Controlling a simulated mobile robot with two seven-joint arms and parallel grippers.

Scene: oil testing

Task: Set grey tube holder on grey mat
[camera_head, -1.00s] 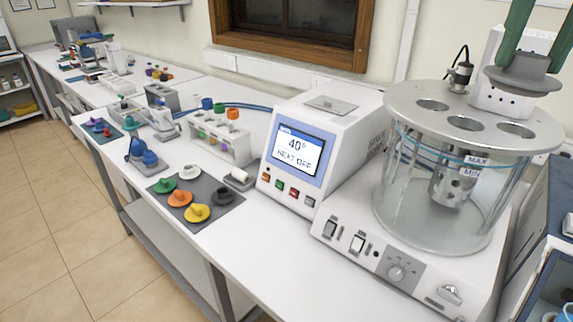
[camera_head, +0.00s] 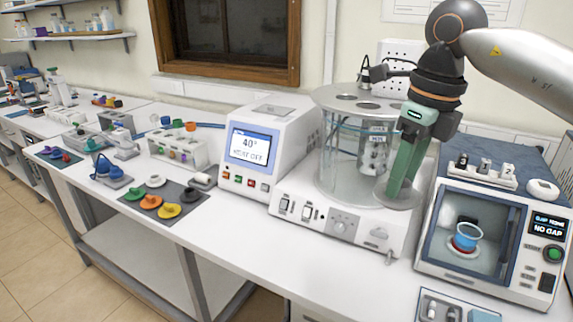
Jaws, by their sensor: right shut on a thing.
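My right gripper (camera_head: 398,186) comes down from the upper right, its green fingers shut on the grey tube holder (camera_head: 402,201). The holder is a flat grey disc, held in front of the right side of the glass bath. Its top is partly hidden by the fingers. The grey mat (camera_head: 187,186) lies on the white bench at the left of centre, well to the left of my gripper. Green, white, orange, yellow and black holders (camera_head: 170,211) sit on the mat. My left gripper is out of view.
The round glass bath (camera_head: 340,165) and the white control box with a 40° screen (camera_head: 249,146) stand between my right gripper and the mat. A white rack of tubes (camera_head: 180,150) is behind the mat. A gap-testing box (camera_head: 484,245) stands at the right.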

